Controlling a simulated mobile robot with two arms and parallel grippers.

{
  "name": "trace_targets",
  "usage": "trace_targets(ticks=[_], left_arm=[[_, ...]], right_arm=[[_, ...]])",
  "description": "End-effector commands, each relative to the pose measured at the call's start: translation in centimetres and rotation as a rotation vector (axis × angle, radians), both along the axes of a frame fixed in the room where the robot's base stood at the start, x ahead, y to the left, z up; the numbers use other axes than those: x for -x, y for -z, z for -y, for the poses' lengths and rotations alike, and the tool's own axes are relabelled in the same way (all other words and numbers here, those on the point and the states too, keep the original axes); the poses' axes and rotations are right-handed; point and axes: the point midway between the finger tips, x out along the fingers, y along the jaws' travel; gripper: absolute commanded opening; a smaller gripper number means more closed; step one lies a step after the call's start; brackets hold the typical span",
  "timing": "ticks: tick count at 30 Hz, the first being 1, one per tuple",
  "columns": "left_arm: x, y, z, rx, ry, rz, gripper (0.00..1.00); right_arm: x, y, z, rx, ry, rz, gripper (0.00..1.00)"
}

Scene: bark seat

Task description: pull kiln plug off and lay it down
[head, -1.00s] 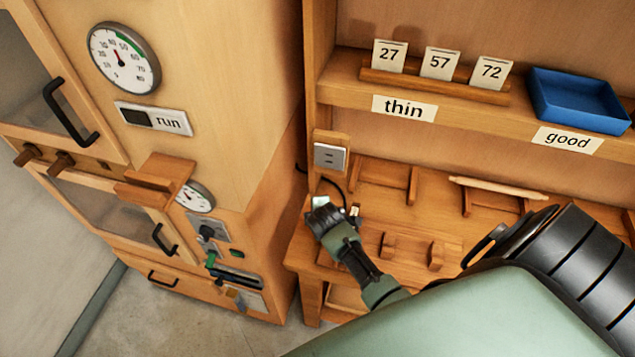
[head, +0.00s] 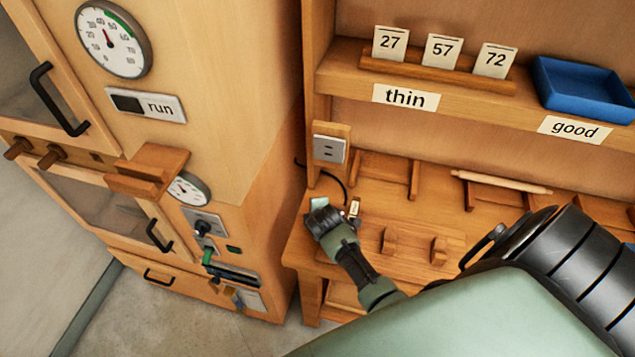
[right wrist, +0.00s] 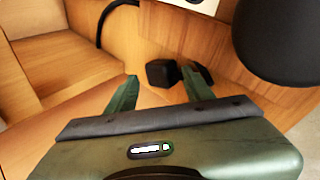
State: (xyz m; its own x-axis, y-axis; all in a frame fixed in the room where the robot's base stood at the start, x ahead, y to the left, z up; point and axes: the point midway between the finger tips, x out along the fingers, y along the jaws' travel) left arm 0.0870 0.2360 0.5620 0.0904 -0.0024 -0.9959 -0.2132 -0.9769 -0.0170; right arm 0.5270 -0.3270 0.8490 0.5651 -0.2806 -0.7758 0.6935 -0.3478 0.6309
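My right gripper (head: 322,207) is low over the left end of the wooden bench, below the outlet (head: 330,149). The outlet's face shows bare, with nothing in it. A black cord (head: 338,184) curves down from the kiln side behind my gripper. In the right wrist view, my green fingers (right wrist: 162,80) are apart. A small black block (right wrist: 160,73), which looks like the plug, shows between the fingertips, with clear gaps beside it. Whether it rests on the bench is unclear. The cord also shows there (right wrist: 104,25). My left gripper is not in view.
The kiln cabinet (head: 240,130), with gauges, handles and switches, stands at left. A small cream tag (head: 354,207) is beside my gripper. Wooden stands (head: 412,243) and a rolling pin (head: 500,182) occupy the bench. The shelf above holds number cards (head: 441,50) and a blue tray (head: 583,90).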

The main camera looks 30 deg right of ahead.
Motion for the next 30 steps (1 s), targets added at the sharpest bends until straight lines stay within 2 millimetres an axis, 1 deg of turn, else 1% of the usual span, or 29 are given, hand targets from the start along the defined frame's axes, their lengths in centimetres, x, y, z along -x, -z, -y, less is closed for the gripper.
trace_targets(ticks=[1, 21, 23, 26, 30], left_arm=[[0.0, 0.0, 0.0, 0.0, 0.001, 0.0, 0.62], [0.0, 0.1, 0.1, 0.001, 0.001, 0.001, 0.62], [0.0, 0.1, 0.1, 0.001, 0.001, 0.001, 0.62], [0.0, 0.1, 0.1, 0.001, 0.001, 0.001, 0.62], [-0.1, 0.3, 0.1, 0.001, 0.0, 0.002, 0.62]], right_arm=[[0.5, 0.5, -0.2, -0.005, 0.001, -0.014, 0.61], [1.0, 1.1, -0.4, -0.011, 0.001, -0.028, 0.61], [1.1, 0.9, -0.5, -0.01, 0.001, -0.027, 0.61], [1.6, 0.1, -0.8, -0.009, 0.0, -0.026, 0.61], [2.6, -2.0, -1.3, -0.007, 0.0, -0.017, 0.61]])
